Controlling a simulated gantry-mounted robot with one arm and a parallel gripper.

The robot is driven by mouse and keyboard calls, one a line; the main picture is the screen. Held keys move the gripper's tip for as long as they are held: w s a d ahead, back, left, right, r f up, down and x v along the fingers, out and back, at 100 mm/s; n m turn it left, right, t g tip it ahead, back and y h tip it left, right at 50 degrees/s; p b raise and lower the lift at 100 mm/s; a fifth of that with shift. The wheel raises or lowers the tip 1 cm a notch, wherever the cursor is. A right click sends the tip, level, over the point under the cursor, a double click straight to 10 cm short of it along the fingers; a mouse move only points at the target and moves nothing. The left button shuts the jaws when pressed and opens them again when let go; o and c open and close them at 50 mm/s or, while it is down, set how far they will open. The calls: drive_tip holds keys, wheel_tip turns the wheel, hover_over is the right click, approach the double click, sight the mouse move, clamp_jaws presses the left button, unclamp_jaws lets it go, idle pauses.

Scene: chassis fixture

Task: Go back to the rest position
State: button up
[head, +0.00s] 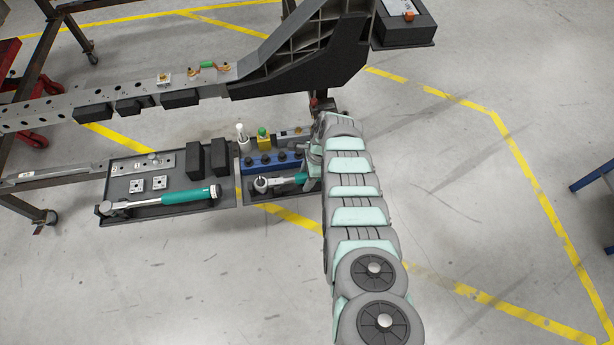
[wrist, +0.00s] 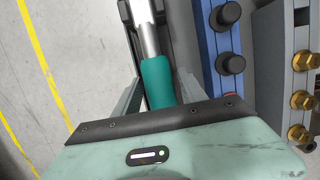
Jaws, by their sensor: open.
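My gripper (wrist: 158,88) is open in the wrist view. Its two fingers stand on either side of the teal handle of a tool (wrist: 158,75), with a gap visible beside the handle. The tool's metal shaft runs away from the gripper. In the head view the same small tool (head: 286,180) lies in the right tray, its round head to the left and its handle end close to my arm. My arm hides most of the gripper there. I cannot tell how high the fingers are above the tray.
A blue holder (head: 258,167) with black knobs stands behind the tool. A grey block with brass bolts (wrist: 301,99) is at the right of the wrist view. The left tray (head: 108,209) holds a long torque wrench (head: 160,202). The chassis rail (head: 120,103) spans above. Open floor lies right.

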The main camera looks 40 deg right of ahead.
clamp_jaws()
idle(0.3)
idle(0.9)
drive_tip(key=shift+r, duration=0.1)
drive_tip(key=p+v, duration=0.2)
drive_tip(key=a+p+v, duration=0.1)
drive_tip(key=p+v, duration=0.1)
drive_tip(key=w+p+v, duration=0.1)
drive_tip(key=p+v, duration=0.1)
drive_tip(key=p, duration=0.1)
drive_tip(key=shift+s+r, duration=0.1)
drive_tip(key=shift+r, duration=0.5)
drive_tip(key=shift+f, duration=0.1)
drive_tip(key=shift+a, duration=0.1)
